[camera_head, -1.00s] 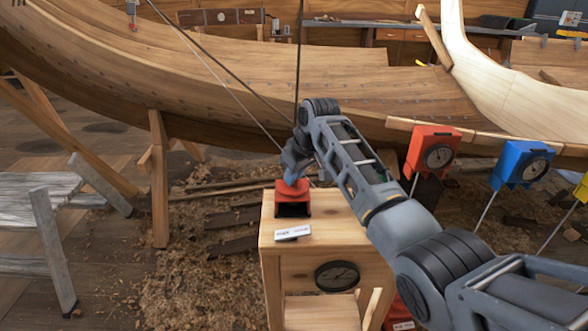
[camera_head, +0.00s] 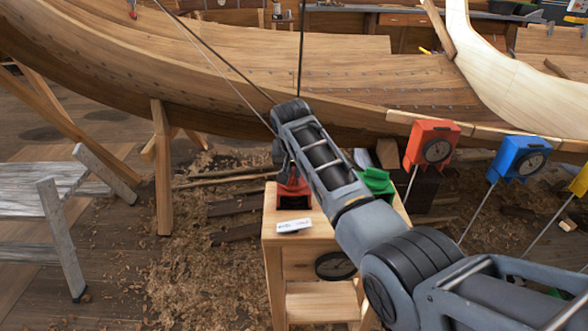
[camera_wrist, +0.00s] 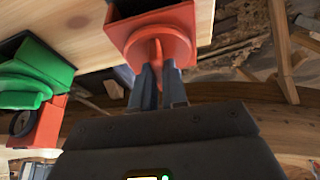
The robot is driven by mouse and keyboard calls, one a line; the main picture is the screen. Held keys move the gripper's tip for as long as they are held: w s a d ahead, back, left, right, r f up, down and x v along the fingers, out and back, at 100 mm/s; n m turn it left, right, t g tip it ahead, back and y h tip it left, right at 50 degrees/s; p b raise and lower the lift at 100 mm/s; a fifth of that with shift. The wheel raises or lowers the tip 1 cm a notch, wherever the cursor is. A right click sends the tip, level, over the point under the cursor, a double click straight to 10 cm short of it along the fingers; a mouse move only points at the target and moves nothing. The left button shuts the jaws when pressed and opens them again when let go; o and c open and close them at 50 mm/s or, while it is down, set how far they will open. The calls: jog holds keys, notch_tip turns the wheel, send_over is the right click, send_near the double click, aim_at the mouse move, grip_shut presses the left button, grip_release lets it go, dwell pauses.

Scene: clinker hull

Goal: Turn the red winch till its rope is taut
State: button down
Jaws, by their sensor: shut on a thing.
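The red winch (camera_head: 294,197) sits on top of a pale wooden stand (camera_head: 272,232), with my arm reaching down over it. In the wrist view, the red winch (camera_wrist: 160,35) has a thin upright red handle, and the two blue-grey fingers of my gripper (camera_wrist: 158,80) are closed on it from either side. In the head view my wrist hides most of the gripper and the top of the winch. Ropes (camera_head: 225,68) run down from the upper left towards the stand; which one is the winch's, and how tight it is, I cannot tell.
A green winch (camera_head: 377,182) stands right of the red one, close to my forearm. A red gauge box (camera_head: 434,143) and a blue one (camera_head: 520,158) stand further right. The wooden hull (camera_head: 420,85) lies behind. A grey trestle (camera_head: 62,235) stands left.

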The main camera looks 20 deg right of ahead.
aim_at(292, 187)
jog(key=shift+s+f+m, duration=0.15)
jog(key=shift+f+m, duration=0.15)
jog(key=c, duration=1.2)
grip_release()
jog(key=shift+o, duration=0.2)
jog(key=shift+r, duration=0.1)
jog(key=shift+r, duration=0.1)
jog(key=shift+a+r, duration=0.1)
jog(key=shift+r, duration=0.4)
jog(key=v, duration=0.6)
jog(key=shift+r, duration=0.3)
jog(key=shift+s+a, duration=0.1)
jog(key=shift+s, duration=0.15)
